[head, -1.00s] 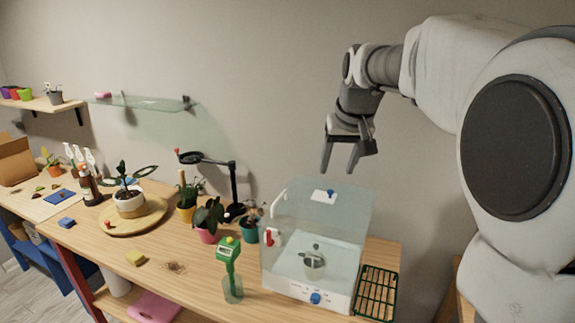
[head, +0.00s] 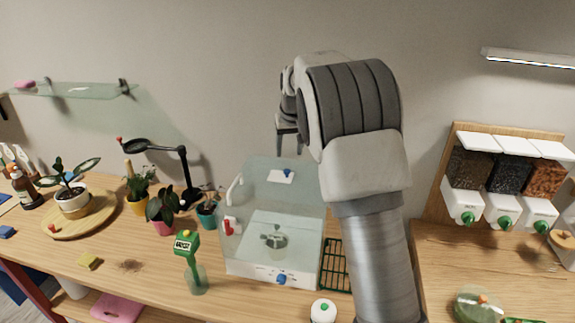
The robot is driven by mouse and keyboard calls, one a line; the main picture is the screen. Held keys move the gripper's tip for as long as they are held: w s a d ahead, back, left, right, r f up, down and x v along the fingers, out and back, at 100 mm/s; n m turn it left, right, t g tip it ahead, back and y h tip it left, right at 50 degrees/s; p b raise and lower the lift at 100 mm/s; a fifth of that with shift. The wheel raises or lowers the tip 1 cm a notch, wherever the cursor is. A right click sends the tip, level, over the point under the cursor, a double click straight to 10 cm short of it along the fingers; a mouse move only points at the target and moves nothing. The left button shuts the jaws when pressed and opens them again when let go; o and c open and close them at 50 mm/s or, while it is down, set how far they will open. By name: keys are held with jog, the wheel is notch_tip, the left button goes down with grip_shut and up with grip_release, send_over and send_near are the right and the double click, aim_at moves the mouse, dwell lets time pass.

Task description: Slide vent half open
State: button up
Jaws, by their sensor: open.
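The clear propagator box (head: 246,222) stands on the wooden bench, with a white base and a blue knob on its front. On its top is the vent, a white plate (head: 281,177) with a small blue knob (head: 287,172). How far the vent is open is too small to tell. My gripper (head: 284,150) is above and behind the box, near the vent in the picture and apart from it. It is open and empty; my arm hides much of it.
A green wire rack (head: 334,265) stands right of the box, partly behind my arm. A green-topped sprayer (head: 188,260) and potted plants are to the left. A black magnifier lamp (head: 187,170) stands behind them. Seed dispensers (head: 498,180) are at the right wall.

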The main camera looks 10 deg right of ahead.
aim_at(287, 171)
jog(key=p+x, duration=0.1)
jog(key=x, duration=0.8)
grip_shut()
dwell(1.2)
